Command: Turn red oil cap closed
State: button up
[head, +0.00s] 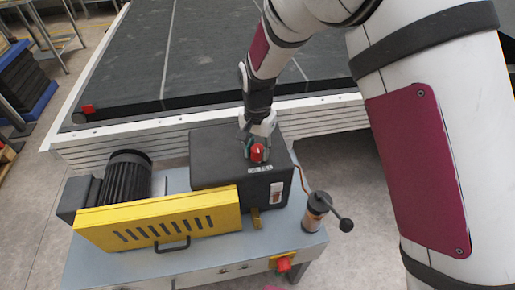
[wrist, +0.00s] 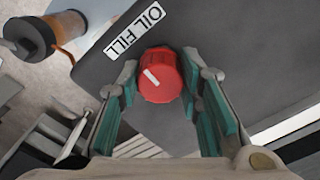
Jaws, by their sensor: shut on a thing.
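The red oil cap (head: 257,152) sits on top of the dark gearbox housing (head: 215,165). In the wrist view the cap (wrist: 163,80) is round with ridged sides and a white line slanting from upper left to lower right. My gripper (head: 257,145) reaches down over it from above. In the wrist view its two teal-padded fingers (wrist: 160,88) stand on either side of the cap and are shut on it. A white "OIL FILL" label (wrist: 133,34) lies beside the cap, and also shows on the housing in the head view (head: 260,169).
A yellow slotted guard (head: 160,222) and a black motor (head: 127,178) stand left of the housing. A cylinder with a black-knobbed lever (head: 317,212) stands to the right. A red knob (head: 284,264) is on the bench front. A large dark bed (head: 200,60) lies behind.

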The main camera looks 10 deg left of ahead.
aim_at(258, 148)
jog(key=o, duration=1.1)
notch_tip(258, 148, up, 12)
jog(key=shift+r, duration=0.1)
